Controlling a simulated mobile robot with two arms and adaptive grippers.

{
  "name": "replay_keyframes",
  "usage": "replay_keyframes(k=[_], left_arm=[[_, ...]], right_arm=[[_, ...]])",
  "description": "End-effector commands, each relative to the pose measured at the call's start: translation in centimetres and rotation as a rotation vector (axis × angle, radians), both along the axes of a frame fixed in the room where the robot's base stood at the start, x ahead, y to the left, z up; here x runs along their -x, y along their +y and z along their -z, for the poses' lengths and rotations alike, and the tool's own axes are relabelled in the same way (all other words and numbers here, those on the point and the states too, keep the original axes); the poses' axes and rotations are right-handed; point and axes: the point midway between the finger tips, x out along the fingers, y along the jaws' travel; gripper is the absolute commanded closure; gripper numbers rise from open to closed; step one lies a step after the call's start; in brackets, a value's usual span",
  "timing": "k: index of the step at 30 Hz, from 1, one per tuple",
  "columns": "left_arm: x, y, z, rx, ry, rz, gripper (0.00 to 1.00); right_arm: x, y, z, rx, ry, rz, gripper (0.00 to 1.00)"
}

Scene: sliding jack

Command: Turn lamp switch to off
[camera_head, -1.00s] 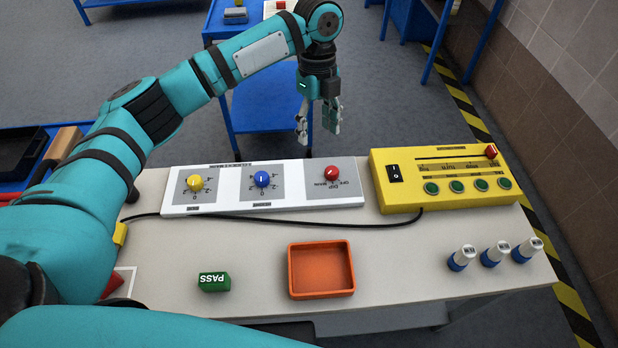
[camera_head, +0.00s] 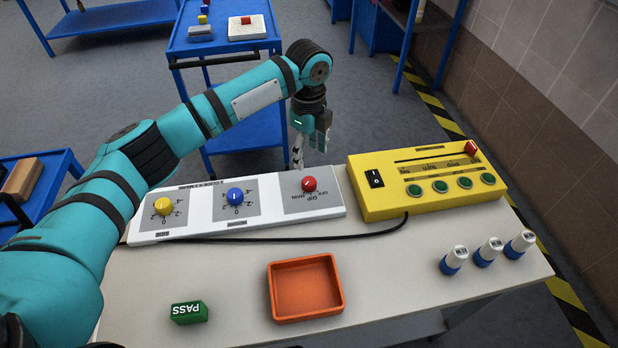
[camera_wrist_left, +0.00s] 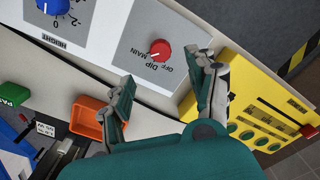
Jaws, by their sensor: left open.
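The red knob (camera_head: 309,184) sits on a grey square at the right end of the white panel (camera_head: 160,230), with OFF, DIP and MAIN printed beside it. It also shows in the left wrist view (camera_wrist_left: 161,49), with a pale mark on its lower left side; I cannot tell exactly which label the mark meets. My left gripper (camera_head: 309,150) is open and empty, just behind and above the knob. In the left wrist view its two fingers (camera_wrist_left: 167,80) are spread apart, with the knob beyond the gap between them. My right gripper is out of view.
A yellow control box (camera_head: 425,205) stands close to the right of the panel. A blue knob (camera_head: 235,197) and a yellow knob (camera_head: 163,206) are to the left. A black cable (camera_head: 300,238), orange tray (camera_head: 273,295) and green PASS block (camera_head: 189,312) lie in front.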

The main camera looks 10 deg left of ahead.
Motion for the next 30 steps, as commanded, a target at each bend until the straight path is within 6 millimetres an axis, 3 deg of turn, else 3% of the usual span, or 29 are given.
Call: replay_keyframes(k=[6,13,18,26,30], left_arm=[[0.1,0.0,4.9,-0.002,0.002,0.000,0.42],[0.0,0.0,8.5,-0.001,0.002,0.000,0.42],[0.0,0.0,9.6,-0.001,0.001,0.001,0.42],[0.0,0.0,9.7,-0.001,0.000,0.001,0.42],[0.0,0.0,9.7,-0.001,0.000,0.001,0.56]], right_arm=[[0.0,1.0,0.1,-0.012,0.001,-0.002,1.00],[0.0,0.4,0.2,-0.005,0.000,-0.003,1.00],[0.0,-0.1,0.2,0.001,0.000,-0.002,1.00],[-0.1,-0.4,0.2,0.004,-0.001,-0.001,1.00],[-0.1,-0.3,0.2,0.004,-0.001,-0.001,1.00]])
